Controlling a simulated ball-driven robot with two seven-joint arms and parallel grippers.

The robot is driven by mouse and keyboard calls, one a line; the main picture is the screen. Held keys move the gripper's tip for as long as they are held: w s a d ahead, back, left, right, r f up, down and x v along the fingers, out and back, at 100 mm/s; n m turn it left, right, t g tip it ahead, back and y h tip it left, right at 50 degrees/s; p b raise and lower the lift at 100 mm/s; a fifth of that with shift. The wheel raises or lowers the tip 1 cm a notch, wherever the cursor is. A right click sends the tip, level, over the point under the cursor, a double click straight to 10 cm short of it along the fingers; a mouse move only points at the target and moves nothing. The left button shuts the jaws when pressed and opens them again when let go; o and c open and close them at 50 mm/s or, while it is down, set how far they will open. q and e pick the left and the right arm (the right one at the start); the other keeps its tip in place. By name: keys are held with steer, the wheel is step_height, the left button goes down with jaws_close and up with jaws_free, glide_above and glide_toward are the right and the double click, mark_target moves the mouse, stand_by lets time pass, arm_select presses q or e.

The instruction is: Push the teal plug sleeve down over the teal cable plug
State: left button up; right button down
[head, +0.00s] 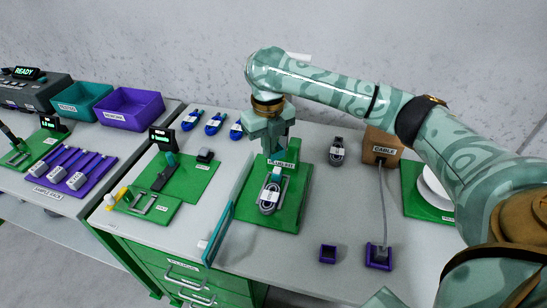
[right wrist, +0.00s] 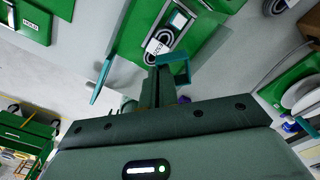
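A grey cable coil (head: 268,198) with a white label lies on a green board (head: 290,210) below my right gripper. My right gripper (head: 277,145) points down above the board's far part. In the right wrist view its fingers are close together, with the teal sleeve (right wrist: 174,70) at their tips. The sleeve looks apart from the coil, though its height above the board is unclear. My left gripper is out of view.
A thin teal bar (head: 217,236) stands left of the board. A brown box labelled cable (head: 383,146) has a cable running to a purple block (head: 378,256). A small purple cup (head: 328,254) stands nearby. Blue coils (head: 214,123) lie behind.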

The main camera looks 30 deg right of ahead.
steer(key=d+f+n, duration=0.1)
steer(key=n, duration=0.1)
steer(key=w+f+n+b, duration=0.1)
steer(key=n, duration=0.1)
steer(key=d+f+n, duration=0.1)
steer(key=f+n, duration=0.1)
steer(key=shift+w+d+n+b, duration=0.35)
steer(key=shift+n, duration=0.05)
steer(key=f+b, duration=0.1)
steer(key=f+n+b, duration=0.1)
steer(key=f+b, duration=0.1)
steer(key=f+n+b, duration=0.1)
steer(key=f+b, duration=0.1)
steer(key=shift+w+d, duration=0.15)
steer(key=shift+d, duration=0.15)
steer(key=shift+r+p, duration=0.25)
steer(key=shift+p, duration=0.25)
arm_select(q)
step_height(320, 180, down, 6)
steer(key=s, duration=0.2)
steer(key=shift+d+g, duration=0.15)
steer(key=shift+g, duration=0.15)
arm_select(e)
steer(key=shift+f, duration=0.15)
arm_select(q)
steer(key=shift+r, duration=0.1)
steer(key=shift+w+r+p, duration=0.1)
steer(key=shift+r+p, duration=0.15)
steer(key=shift+p, duration=0.2)
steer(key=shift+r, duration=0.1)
